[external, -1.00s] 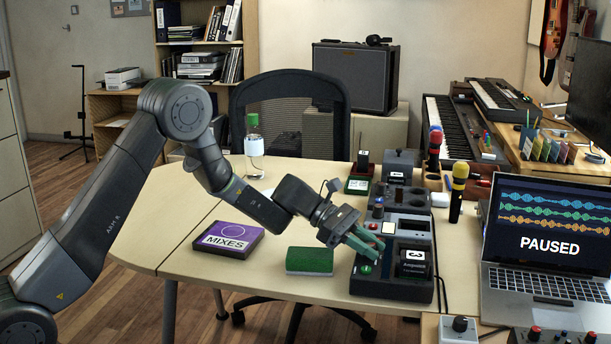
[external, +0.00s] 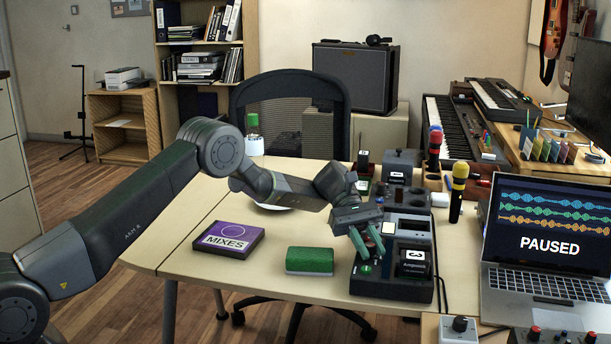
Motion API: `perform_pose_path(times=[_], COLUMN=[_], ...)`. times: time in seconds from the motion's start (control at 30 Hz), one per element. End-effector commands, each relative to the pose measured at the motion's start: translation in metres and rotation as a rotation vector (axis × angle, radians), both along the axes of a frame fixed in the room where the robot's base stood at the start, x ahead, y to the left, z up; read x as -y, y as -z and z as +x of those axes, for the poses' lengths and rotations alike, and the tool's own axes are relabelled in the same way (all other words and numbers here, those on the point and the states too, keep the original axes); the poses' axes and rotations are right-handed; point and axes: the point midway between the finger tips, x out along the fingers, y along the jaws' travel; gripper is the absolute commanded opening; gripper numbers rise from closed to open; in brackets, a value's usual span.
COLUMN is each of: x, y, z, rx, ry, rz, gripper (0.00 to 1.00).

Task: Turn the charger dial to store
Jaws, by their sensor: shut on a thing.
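The charger (external: 392,290) is a dark unit on the table, right of centre, with a black battery marked 3 (external: 413,262) in its bay. A small green light or button (external: 366,268) shows on its left part. My gripper (external: 371,248) reaches down from above onto the charger's left part, its green fingers just behind that green light. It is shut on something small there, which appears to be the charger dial. The fingers hide the dial, so its pointer and setting cannot be read.
A green block (external: 309,260) and a purple MIXES box (external: 228,239) lie left of the charger. A laptop (external: 535,240) showing PAUSED stands right. Microphones (external: 457,192) and other devices (external: 398,166) stand behind. The table's front left is clear.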

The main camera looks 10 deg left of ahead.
Motion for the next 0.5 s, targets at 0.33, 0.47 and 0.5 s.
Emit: perform_pose_path(times=[0.33, 0.47, 0.5], x=[0.0004, 0.0004, 0.0004], y=[-0.0006, -0.0007, -0.0007], z=[0.0002, 0.0001, 0.0001], rx=[0.001, 0.000, 0.000], ry=[0.077, 0.083, 0.083], rz=[-0.002, -0.002, -0.002], gripper=[0.02, 0.02, 0.02])
